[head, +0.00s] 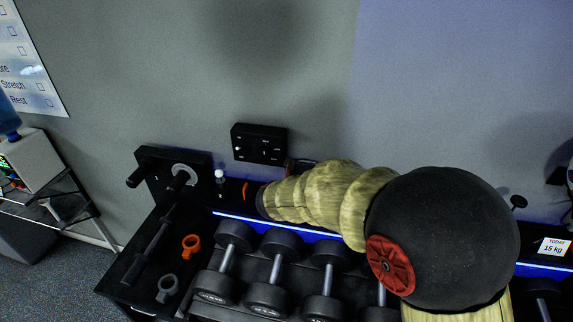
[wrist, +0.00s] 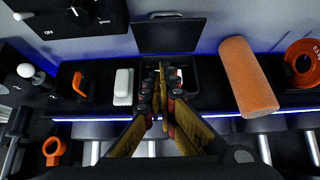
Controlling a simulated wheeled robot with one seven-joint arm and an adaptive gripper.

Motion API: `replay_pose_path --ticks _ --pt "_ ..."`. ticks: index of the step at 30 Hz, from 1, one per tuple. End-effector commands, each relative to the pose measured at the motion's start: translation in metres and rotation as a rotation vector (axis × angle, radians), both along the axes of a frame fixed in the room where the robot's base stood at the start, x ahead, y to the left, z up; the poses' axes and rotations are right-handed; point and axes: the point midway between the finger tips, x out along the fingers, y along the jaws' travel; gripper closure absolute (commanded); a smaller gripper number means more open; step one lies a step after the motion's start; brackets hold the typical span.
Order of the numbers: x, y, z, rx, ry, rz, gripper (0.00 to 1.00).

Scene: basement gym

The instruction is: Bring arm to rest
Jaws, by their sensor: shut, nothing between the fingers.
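My gripper (wrist: 163,72) shows in the wrist view with its two dark and yellow fingers brought together at the tips. Nothing is visible between them. The fingertips appear in front of an open black case (wrist: 182,72) with its lid raised; I cannot tell whether they touch it. In the head view my arm stretches across the dumbbell rack towards the wall, and its bulky links hide much of the shelf; the fingers cannot be made out there.
An orange foam roller (wrist: 246,76) lies right of the case, with an orange plate (wrist: 303,62) beyond. A white block (wrist: 123,84) is left. Several dumbbells (head: 229,262) stand below the shelf. A black wall box (head: 259,143) hangs above. Open floor (head: 50,270) lies at left.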

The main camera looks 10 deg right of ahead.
Motion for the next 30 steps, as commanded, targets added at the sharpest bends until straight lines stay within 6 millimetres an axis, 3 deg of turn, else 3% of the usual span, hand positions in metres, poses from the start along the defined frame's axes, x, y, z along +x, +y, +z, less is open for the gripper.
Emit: replay_pose_path --ticks 7,11,13,17,22,26,30 --pt "-0.001 -0.002 0.002 0.043 -0.021 -0.045 1.0" --pt "-0.019 -0.016 -0.012 0.183 -0.046 -0.237 1.0" --pt "-0.04 -0.027 -0.024 0.285 -0.054 -0.394 1.0" --pt "-0.087 -0.045 -0.029 0.486 -0.099 -0.708 1.0" --pt "-0.166 -0.067 -0.033 0.785 -0.197 -1.191 1.0" --pt "-0.23 -0.069 -0.038 1.018 -0.267 -1.559 1.0" --pt "-0.294 -0.056 -0.046 1.281 -0.31 -1.922 1.0"
